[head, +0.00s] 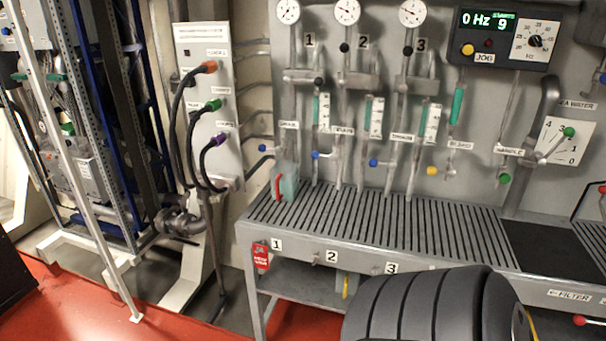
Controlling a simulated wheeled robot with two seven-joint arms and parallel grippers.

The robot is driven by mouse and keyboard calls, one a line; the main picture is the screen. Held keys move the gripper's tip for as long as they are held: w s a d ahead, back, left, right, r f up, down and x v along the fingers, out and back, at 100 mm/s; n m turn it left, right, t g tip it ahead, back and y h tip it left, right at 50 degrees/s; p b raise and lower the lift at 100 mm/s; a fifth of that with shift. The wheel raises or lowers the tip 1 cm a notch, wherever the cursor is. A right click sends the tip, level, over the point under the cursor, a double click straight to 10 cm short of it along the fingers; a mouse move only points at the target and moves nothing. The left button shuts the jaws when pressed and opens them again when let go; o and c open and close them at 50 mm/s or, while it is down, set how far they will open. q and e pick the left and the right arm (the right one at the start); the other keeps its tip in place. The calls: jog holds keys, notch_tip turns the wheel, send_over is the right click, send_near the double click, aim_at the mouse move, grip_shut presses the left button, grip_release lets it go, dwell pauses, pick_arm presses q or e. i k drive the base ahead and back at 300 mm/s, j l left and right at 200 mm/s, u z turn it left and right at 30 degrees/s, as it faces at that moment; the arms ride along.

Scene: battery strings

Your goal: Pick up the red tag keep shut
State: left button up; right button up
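A red tag (261,257) with white lettering hangs at the front edge of the grey slatted bench, at the left end, just left of the number 1 label. The words on it are too small to read surely. It hangs upright against the bench front, with nothing touching it from the front. Neither of my grippers is in view.
The slatted bench top (350,222) is mostly clear; a teal block with a red handle (285,184) stands at its back left. A grey cabinet with thick cables (208,110) stands to the left. A dark ribbed shape hides the bench's lower middle.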

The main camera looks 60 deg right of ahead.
aim_at(260, 259)
jog(key=z, duration=1.55)
jog(key=i+j, duration=0.15)
jog(key=j, duration=0.15)
jog(key=i+j, duration=0.15)
jog(key=j, duration=0.15)
jog(key=i+j, duration=0.15)
jog(key=j, duration=0.15)
jog(key=i+j, duration=0.15)
jog(key=j, duration=0.2)
jog(key=j+z, duration=0.15)
jog(key=z, duration=0.25)
jog(key=i+j+z, duration=0.1)
jog(key=z, duration=0.25)
jog(key=j+z, duration=0.2)
jog(key=z, duration=0.2)
jog(key=j+z, duration=0.15)
jog(key=z, duration=0.2)
